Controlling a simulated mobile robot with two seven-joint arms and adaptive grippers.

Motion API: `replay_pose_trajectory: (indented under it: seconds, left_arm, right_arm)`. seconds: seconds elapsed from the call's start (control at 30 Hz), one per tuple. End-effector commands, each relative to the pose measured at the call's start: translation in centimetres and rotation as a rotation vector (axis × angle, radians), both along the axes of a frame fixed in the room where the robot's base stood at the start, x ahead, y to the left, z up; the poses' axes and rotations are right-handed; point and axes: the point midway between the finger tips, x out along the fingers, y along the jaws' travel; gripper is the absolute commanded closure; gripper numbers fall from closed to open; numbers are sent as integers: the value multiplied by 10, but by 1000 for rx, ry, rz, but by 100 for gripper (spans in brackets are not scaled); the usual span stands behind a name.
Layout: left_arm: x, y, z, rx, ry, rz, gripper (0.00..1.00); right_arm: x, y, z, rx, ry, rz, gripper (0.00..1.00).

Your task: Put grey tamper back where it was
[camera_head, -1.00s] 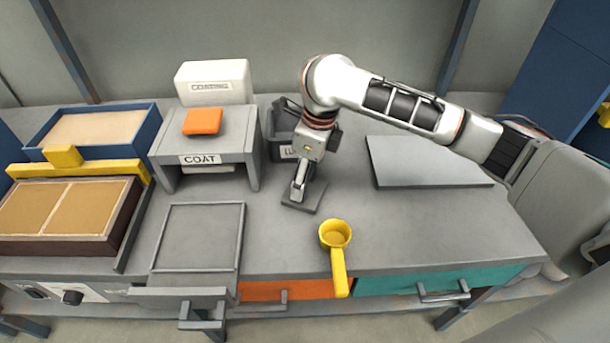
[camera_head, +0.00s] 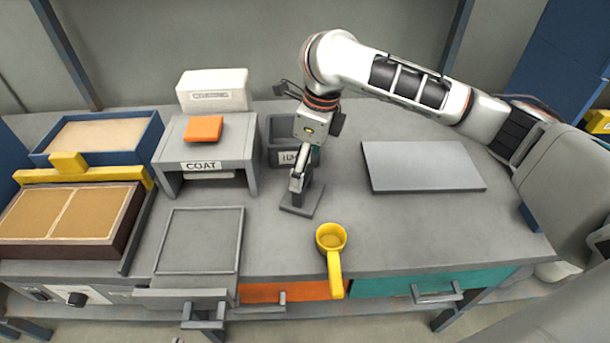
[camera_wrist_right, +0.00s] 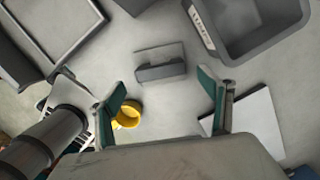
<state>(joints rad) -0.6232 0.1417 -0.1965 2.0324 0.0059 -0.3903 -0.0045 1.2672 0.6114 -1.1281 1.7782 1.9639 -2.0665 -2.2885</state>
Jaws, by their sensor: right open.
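The grey tamper (camera_head: 301,207) stands upright on the bench, its flat square base on the surface, right of the coating stand. In the right wrist view the tamper (camera_wrist_right: 160,70) shows its block-like handle above the base, ahead of and between my spread fingers. My right gripper (camera_head: 305,165) is above the tamper and partly hides its handle in the head view. In the wrist view the right gripper (camera_wrist_right: 165,98) has its teal-padded fingers wide apart with nothing between the pads. My left gripper is not in view.
A yellow scoop (camera_head: 331,240) lies near the front edge. A labelled grey bin (camera_head: 280,131) stands behind the tamper, and a flat grey plate (camera_head: 422,167) lies to the right. The coating stand (camera_head: 207,149) and a framed tray (camera_head: 200,242) are left.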

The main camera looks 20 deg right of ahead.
Motion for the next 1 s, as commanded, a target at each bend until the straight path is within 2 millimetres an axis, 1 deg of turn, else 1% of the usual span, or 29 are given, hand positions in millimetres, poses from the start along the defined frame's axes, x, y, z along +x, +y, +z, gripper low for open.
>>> replay_pose_trajectory:
  seconds: [0.03,0.1,0.3,0.47,0.9,0.97,1.0]
  left_arm:
    - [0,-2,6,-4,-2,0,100]
    - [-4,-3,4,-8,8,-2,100]
    - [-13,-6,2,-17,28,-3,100]
    - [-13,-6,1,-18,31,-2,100]
    - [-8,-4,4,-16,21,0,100]
    - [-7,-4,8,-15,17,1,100]
    - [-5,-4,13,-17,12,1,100]
  right_arm:
    - [0,-2,17,-1,-8,-1,21]
    - [-1,-4,29,-1,-7,0,21]
    - [-5,-6,52,-1,-2,1,21]
    - [-6,-7,57,-1,1,0,21]
    - [-6,-7,57,0,1,0,21]
    - [-6,-7,61,0,-2,0,21]
    - [-6,-7,68,-1,-7,0,21]
